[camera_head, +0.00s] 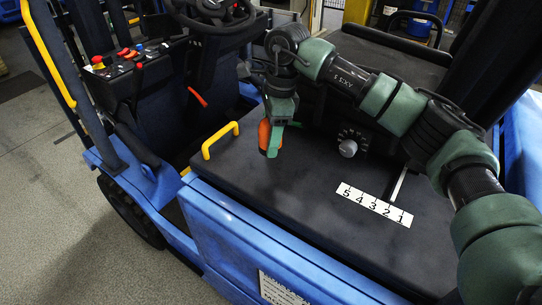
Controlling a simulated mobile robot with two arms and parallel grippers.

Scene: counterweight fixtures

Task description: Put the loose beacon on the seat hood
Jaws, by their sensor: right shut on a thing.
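The orange beacon (264,134) is held by my right gripper (273,138), whose green fingers are shut on it. The beacon points downward and is partly covered by the fingers. The seat hood (255,185) is the broad dark panel of the blue forklift. The beacon is over its far left part, near the yellow handle (220,140). I cannot tell whether the beacon's lower end touches the hood. My left gripper is not in view.
A white number strip (374,205) and a round knob (348,148) are on the right side of the hood. The steering wheel (212,10) and a control panel with a red button (98,62) are at the back left. The hood's front left area is clear.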

